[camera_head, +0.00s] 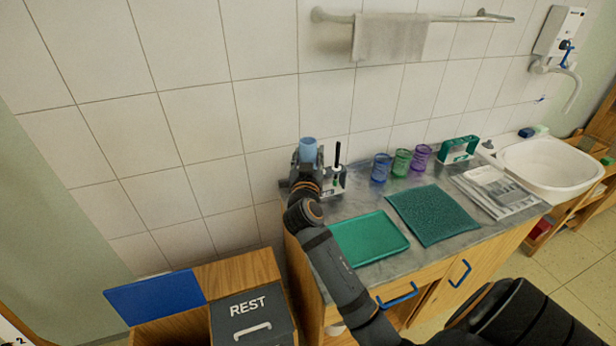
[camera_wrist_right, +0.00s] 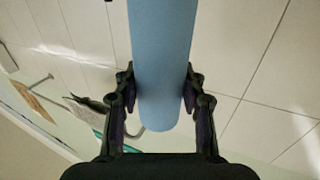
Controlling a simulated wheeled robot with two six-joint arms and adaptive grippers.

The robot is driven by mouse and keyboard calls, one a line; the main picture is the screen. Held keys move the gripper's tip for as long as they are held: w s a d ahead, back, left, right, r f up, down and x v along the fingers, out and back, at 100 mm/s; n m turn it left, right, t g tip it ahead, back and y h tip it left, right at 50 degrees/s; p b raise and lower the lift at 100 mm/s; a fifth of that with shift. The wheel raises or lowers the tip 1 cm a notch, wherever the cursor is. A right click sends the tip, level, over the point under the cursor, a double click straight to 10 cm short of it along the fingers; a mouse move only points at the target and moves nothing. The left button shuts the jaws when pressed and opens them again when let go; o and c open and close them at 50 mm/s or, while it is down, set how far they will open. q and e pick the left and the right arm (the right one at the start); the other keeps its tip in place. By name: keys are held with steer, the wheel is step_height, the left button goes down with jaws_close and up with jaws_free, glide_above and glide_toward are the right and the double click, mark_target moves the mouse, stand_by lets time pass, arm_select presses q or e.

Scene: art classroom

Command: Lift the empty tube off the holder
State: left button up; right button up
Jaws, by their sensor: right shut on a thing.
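A light blue tube (camera_head: 308,148) stands at the back left end of the counter in the head view. My right gripper (camera_head: 306,168) is shut around it. In the right wrist view the blue tube (camera_wrist_right: 162,65) fills the gap between the two fingers of my right gripper (camera_wrist_right: 160,105), and its rounded near end shows. Just right of the gripper is a grey stand (camera_head: 333,185) with a thin black upright rod; I cannot tell if it is the tube's holder. My gripper hides the tube's lower part. My left gripper is out of view.
On the counter (camera_head: 375,207) lie a green tray (camera_head: 368,239) and a dark green mat (camera_head: 433,214). Blue (camera_head: 380,168), green (camera_head: 401,163) and purple (camera_head: 420,157) cups stand behind them. A white basin (camera_head: 545,160) is at right. The tiled wall is close behind the tube.

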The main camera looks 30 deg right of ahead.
step_height(320, 180, up, 16)
steer(key=shift+r, duration=0.15)
stand_by(0.4)
steer(key=w+a+f+n+t+y, duration=0.1)
steer(key=a+f+n+y, duration=0.2)
steer(key=f, duration=0.6)
steer(key=a+f+n+t+y, duration=0.15)
steer(key=a+f, duration=0.35)
steer(key=f, duration=0.5)
steer(key=s+a+f+n+y, duration=0.1)
steer(key=s+a+f+y, duration=0.2)
steer(key=f, duration=0.5)
steer(key=s+a+f+n+y, duration=0.1)
steer(key=s+a+f+y, duration=0.2)
steer(key=s+a+f, duration=0.3)
steer(key=shift+s+a+f+n+t, duration=0.25)
steer(key=shift+s+f+n+t, duration=0.15)
steer(key=shift+s+f, duration=0.55)
